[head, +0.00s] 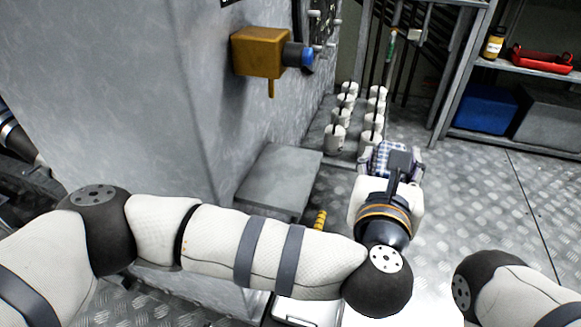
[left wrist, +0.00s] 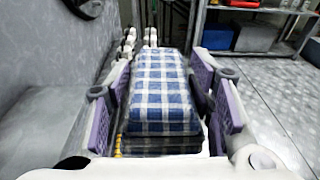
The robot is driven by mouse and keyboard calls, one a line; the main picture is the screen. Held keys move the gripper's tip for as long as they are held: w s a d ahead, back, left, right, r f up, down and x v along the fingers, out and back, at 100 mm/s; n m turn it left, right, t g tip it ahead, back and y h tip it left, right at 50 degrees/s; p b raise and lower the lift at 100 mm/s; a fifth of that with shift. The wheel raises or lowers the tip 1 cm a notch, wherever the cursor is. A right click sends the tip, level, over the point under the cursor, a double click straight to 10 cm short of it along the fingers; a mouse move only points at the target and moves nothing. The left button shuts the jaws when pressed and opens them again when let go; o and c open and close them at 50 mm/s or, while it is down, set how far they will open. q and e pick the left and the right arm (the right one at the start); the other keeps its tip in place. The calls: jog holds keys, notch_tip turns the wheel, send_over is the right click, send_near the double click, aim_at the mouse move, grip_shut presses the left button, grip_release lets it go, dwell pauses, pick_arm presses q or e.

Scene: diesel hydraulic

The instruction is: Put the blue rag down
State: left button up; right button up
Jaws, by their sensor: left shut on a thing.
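The blue rag (left wrist: 163,90) is a folded blue-and-white checked cloth in the left wrist view. It lies between the purple pads of my left gripper (left wrist: 165,100), which is shut on it. In the head view the rag (head: 377,158) shows only in part beside my left gripper (head: 392,158), with the wrist hiding the rest. It is held out in front of me, over the metal floor side of the grey cabinet. What lies directly under it is hidden. My right gripper is out of view; only part of its arm shows at the lower right.
A grey ledge (head: 278,178) juts from the grey cabinet (head: 120,90). White cylindrical pieces (head: 335,138) stand in rows beyond it. An orange box with a blue knob (head: 258,52) sticks out above. A shelf at right holds a red tray (head: 541,60) and a blue bin (head: 486,108). Floor (head: 480,190) at right is clear.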

pick_arm(q)
send_over(274, 182)
jog(key=shift+s+d+f+b, duration=0.15)
jog(key=shift+f+b, duration=0.3)
jog(key=shift+f, duration=0.05)
notch_tip(274, 182, down, 6)
jog(key=shift+r+b, duration=0.25)
jog(key=shift+b, duration=0.65)
jog(key=shift+f, duration=0.2)
jog(key=shift+r, duration=0.15)
jog(key=shift+f, duration=0.25)
jog(key=o, duration=0.9)
jog(key=shift+r, duration=0.1)
jog(key=shift+c, duration=0.2)
